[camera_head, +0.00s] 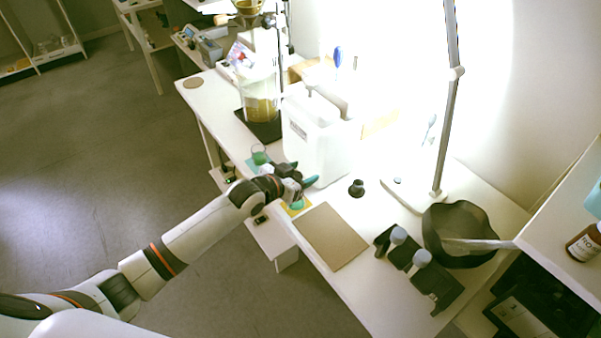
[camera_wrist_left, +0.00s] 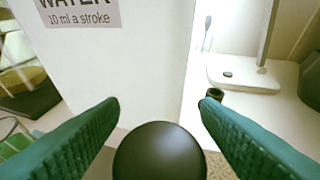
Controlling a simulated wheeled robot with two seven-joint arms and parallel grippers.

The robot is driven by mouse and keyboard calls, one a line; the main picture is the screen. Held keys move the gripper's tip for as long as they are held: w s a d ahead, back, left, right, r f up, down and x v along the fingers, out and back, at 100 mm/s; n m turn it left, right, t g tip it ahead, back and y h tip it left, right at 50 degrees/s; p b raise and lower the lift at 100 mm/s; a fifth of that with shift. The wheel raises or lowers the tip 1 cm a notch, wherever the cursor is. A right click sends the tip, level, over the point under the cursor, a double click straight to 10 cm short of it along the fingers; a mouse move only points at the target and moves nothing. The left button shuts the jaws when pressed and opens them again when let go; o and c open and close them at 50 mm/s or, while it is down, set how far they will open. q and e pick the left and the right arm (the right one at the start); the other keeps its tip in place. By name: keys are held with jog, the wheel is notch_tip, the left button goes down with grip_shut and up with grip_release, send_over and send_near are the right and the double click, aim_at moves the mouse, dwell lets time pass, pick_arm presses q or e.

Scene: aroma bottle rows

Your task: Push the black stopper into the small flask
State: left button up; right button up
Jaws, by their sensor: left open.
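A round, glossy black knob, which looks like the black stopper (camera_wrist_left: 160,152), is at the bottom middle of the left wrist view. It lies between and below the two teal fingers of my left gripper (camera_wrist_left: 160,103), which are spread apart and empty. In the head view my left gripper (camera_head: 302,176) is over the table beside the white water box (camera_head: 318,140). A small green patch (camera_head: 297,204), perhaps the small flask, shows under the gripper on a yellow mat. The gripper hides most of it. How deep the stopper sits cannot be seen. My right gripper is not in view.
A small dark piece (camera_head: 357,189) stands right of the gripper. A brown board (camera_head: 330,236) lies in front. A glass vessel with yellow liquid (camera_head: 261,108) is behind.

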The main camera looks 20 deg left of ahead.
pick_arm(q)
jog(key=v, duration=1.2)
jog(key=shift+f, duration=0.15)
jog(key=s+a+f+n+g+y, duration=0.1)
jog(key=a+f+y, duration=0.15)
jog(key=f, duration=0.55)
jog(key=a+f+n+g+y, duration=0.1)
jog(key=a+f, duration=0.2)
jog(key=f, duration=0.4)
jog(key=s+a+f+n+g+y, duration=0.1)
jog(key=s+a+f, duration=0.1)
jog(key=s+f, duration=0.45)
jog(key=s+a+f+g+y, duration=0.1)
jog(key=s+f, duration=0.2)
jog(key=f, duration=0.7)
jog(key=s+d+f+g, duration=0.2)
jog(key=s+f, duration=0.4)
jog(key=s, duration=0.4)
jog(key=s+d+f+g, duration=0.2)
jog(key=s+f, duration=0.3)
jog(key=s, duration=0.6)
jog(key=s+d+f+g, duration=0.2)
jog(key=s+f, duration=0.4)
jog(key=s, duration=0.5)
jog(key=shift+s+f+g, duration=0.2)
jog(key=shift+f+g, duration=0.15)
jog(key=shift+g, duration=0.25)
